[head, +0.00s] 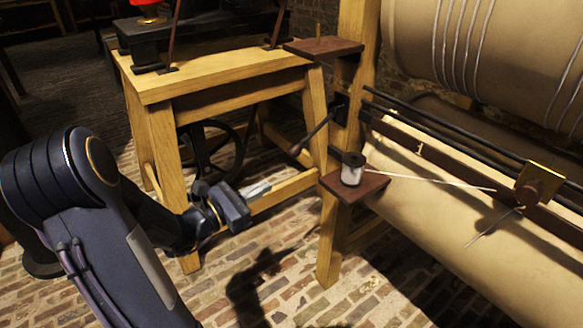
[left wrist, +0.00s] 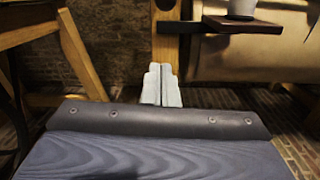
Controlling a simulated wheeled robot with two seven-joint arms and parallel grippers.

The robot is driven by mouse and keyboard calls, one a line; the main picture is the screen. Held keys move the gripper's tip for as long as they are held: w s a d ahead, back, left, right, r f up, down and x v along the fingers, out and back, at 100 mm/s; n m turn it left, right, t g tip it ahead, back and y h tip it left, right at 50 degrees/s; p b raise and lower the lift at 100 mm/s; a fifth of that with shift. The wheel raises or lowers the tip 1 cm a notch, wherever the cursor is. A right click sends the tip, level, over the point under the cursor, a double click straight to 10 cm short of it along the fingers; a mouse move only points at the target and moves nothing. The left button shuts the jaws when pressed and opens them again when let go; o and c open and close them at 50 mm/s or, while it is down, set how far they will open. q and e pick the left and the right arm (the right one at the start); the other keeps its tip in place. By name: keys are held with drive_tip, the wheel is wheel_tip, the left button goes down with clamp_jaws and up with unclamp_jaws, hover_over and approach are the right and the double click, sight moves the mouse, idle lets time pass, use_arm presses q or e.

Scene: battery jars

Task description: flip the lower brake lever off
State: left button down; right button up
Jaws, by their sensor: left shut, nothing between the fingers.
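A dark lever (head: 317,130) with a rounded knob sticks out from the wooden post beside the large drum, slanting down to the left; I take it for the lower brake lever. My left gripper (head: 262,188) is below and left of its knob, apart from it, in front of the wooden table's legs. Its pale fingers are together and empty; they also show in the left wrist view (left wrist: 162,86), pointing toward the post. I cannot make out the lever in the left wrist view. My right gripper is in neither view.
The big tan drums (head: 455,225) fill the right side. A wooden table (head: 215,76) stands behind my arm, with a dark wheel (head: 213,150) beneath.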

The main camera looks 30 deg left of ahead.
use_arm(q)
drive_tip(key=shift+w, duration=0.1)
drive_tip(key=b+x, duration=0.3)
drive_tip(key=x, duration=0.7)
drive_tip(key=shift+s+r, duration=0.3)
drive_tip(key=shift+r, duration=0.35)
drive_tip(key=shift+s+r, duration=0.3)
drive_tip(key=shift+r, duration=0.35)
drive_tip(key=shift+s+r, duration=0.3)
drive_tip(key=shift+r, duration=0.3)
